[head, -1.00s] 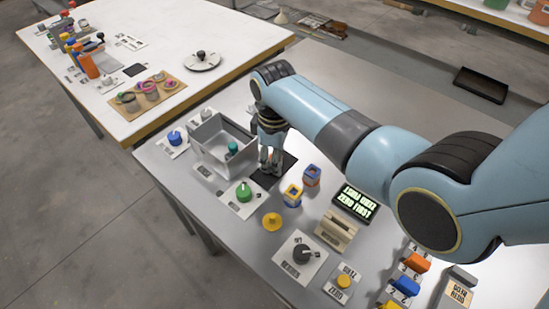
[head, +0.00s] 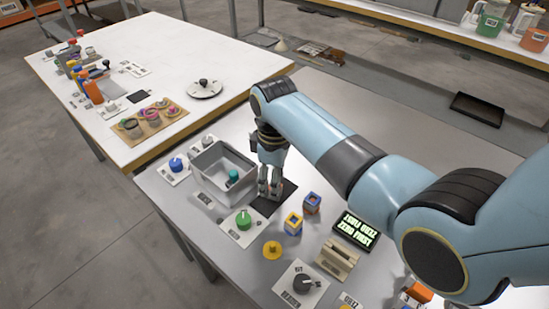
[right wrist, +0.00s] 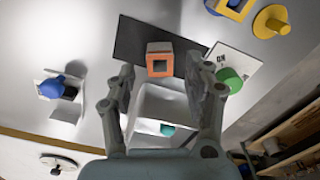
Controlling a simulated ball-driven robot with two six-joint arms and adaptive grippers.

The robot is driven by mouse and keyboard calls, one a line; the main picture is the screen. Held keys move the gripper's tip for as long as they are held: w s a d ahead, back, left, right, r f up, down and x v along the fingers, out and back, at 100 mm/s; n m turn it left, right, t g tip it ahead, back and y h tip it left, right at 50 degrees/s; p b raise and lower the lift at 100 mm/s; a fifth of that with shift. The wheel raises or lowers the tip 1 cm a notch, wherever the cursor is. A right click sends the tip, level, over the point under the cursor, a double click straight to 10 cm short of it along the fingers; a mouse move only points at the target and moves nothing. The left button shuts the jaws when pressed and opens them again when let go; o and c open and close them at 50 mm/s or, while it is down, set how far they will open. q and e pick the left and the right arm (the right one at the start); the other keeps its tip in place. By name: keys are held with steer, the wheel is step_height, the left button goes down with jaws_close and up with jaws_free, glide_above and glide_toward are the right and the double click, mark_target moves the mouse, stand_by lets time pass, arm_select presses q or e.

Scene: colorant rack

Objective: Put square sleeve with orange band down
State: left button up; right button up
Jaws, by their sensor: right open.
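The square sleeve with the orange band (right wrist: 160,58) stands on a dark mat (right wrist: 133,40) in the right wrist view. Its orange square face and dark opening show. My right gripper (right wrist: 162,76) is open, with its fingers apart on either side of the sleeve in the picture and clear gaps to both. In the head view my right gripper (head: 269,190) points down over the same mat (head: 285,189), beside the grey bin. The sleeve is hidden there. My left gripper is out of view.
The grey bin (head: 212,190) holds a teal knobbed piece (head: 234,176). A blue-and-yellow square sleeve (head: 293,223) and a blue-and-red one (head: 312,203) stand right of the mat. A green knob (head: 243,219), a yellow knobbed piece (head: 272,250) and a lit sign (head: 357,229) are near.

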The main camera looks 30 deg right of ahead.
step_height(320, 180, up, 9)
stand_by(0.7)
